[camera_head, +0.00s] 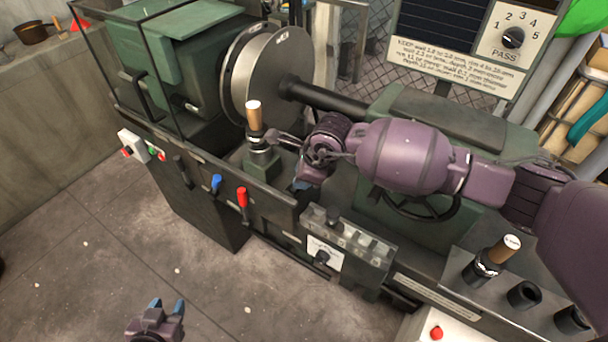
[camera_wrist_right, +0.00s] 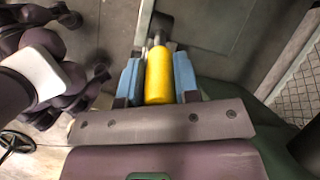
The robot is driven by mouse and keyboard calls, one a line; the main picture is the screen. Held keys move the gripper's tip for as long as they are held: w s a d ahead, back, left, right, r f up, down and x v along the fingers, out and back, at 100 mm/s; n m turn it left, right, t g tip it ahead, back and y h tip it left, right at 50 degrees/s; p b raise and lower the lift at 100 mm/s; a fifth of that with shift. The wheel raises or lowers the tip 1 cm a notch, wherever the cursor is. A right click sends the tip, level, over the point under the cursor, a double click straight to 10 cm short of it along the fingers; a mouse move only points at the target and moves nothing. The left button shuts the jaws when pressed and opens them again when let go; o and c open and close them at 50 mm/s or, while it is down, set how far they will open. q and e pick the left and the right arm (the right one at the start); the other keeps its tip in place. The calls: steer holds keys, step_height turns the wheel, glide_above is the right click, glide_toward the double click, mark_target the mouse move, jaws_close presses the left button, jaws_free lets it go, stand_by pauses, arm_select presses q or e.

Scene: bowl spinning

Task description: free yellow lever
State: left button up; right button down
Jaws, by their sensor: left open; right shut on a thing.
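The yellow lever (camera_wrist_right: 158,76) shows in the right wrist view, with a thin metal shaft beyond its thick yellow handle. My right gripper (camera_wrist_right: 157,72) has its blue fingers on both sides of the handle and is shut on it. In the head view my right arm comes in from the right over the green lathe (camera_head: 445,118). The right gripper (camera_head: 303,184) points down there, and the yellow lever is hidden behind it. My left gripper (camera_head: 168,305) is open and empty at the bottom, over the floor, away from the lathe.
A blue lever (camera_head: 216,184) and a red lever (camera_head: 242,197) stand along the lathe's front. A tool post with a wood-handled tool (camera_head: 254,116) stands close left of the right gripper. The metal disc (camera_head: 280,75) is behind.

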steer(key=shift+w+a+r+g+h, duration=0.25)
steer(key=shift+w+a+g+h, duration=0.25)
steer(key=shift+a+g+h, duration=0.25)
steer(key=shift+w+a+g+h+b, duration=0.25)
steer(key=shift+w+a+h+b, duration=0.15)
steer(key=shift+h+b, duration=0.2)
steer(key=a+g+h+b, duration=0.1)
steer(key=w+a+g+h+b, duration=0.1)
steer(key=h+b, duration=0.1)
steer(key=shift+w+a, duration=0.1)
steer(key=shift+w, duration=0.2)
steer(key=c, duration=0.8)
jaws_free()
steer(key=shift+c, duration=0.2)
arm_select(q)
steer(key=f, duration=0.5)
steer(key=shift+s+f, duration=0.1)
steer(key=shift+s, duration=0.25)
